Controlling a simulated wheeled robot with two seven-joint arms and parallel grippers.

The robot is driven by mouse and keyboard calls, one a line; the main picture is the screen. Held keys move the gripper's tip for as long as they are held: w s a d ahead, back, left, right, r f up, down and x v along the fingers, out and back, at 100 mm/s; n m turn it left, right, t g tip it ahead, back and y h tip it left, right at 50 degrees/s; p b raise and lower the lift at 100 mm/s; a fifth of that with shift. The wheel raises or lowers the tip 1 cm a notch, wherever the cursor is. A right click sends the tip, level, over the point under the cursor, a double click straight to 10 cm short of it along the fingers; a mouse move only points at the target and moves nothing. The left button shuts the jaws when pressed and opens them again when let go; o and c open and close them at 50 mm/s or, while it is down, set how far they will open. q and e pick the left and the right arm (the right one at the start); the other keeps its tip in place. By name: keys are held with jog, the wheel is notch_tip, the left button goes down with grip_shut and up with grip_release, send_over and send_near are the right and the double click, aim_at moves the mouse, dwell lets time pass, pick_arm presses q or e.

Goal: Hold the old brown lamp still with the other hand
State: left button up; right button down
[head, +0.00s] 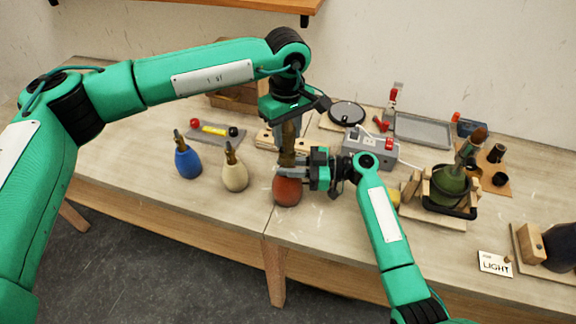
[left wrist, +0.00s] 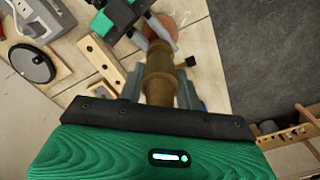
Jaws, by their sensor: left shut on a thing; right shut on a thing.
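The old brown lamp (head: 287,192), a reddish-brown rounded base, stands upright near the table's front edge; part of it shows in the left wrist view (left wrist: 160,27). A brass socket (head: 289,135) is directly above it, with a small dark knob at its side in the left wrist view (left wrist: 160,75). My left gripper (head: 289,122) comes from above and is shut on the brass socket. My right gripper (head: 290,170) comes from the right and is shut on the lamp's upper part. Its fingers hide the neck, so I cannot tell whether socket and lamp touch.
A blue lamp (head: 187,161) and a cream lamp (head: 235,175) stand to the left. A green lamp (head: 450,188) sits in a wooden holder to the right. A grey outlet box (head: 375,152) and a grey tray (head: 424,130) are behind. A LIGHT card (head: 495,264) lies front right.

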pick_arm(q)
jog(key=shift+r, duration=1.35)
pick_arm(e)
jog(key=c, duration=1.2)
grip_release()
jog(key=d, duration=0.7)
jog(key=shift+s+d, duration=0.2)
jog(key=shift+d, duration=0.1)
jog(key=shift+f, duration=0.1)
